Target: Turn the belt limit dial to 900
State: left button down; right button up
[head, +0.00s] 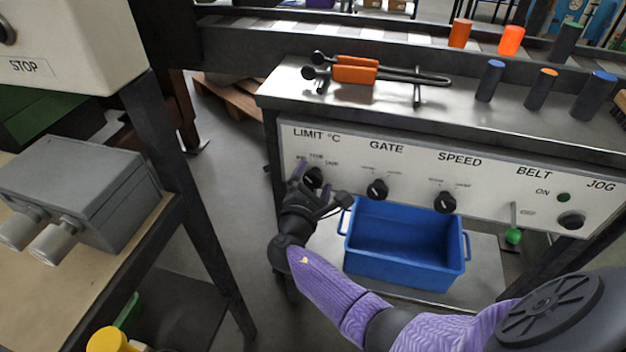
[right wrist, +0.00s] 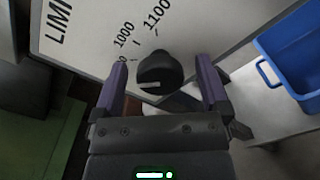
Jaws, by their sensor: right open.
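The limit dial (head: 313,178) is a round black knob under the LIMIT °C label on the white panel. The right wrist view shows the dial (right wrist: 158,70) close up, with a white mark on its lower left part. The labels 1000 and 1100 stand above it; a label at its left is mostly hidden by a finger. My right gripper (head: 314,184) is open, its two purple fingers on either side of the dial, with visible gaps. Whether the fingertips reach the panel is unclear. My left gripper is not in view.
The gate dial (head: 377,189) and speed dial (head: 444,203) sit to the right on the panel (head: 410,164). A blue bin (head: 405,245) stands below on a shelf. Orange-handled tongs (head: 355,70) rest on the bench top. A grey box (head: 80,178) stands at left.

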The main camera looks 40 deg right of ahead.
jog(key=p+v, duration=0.2)
jog(key=v, duration=0.8)
jog(key=shift+w, duration=0.1)
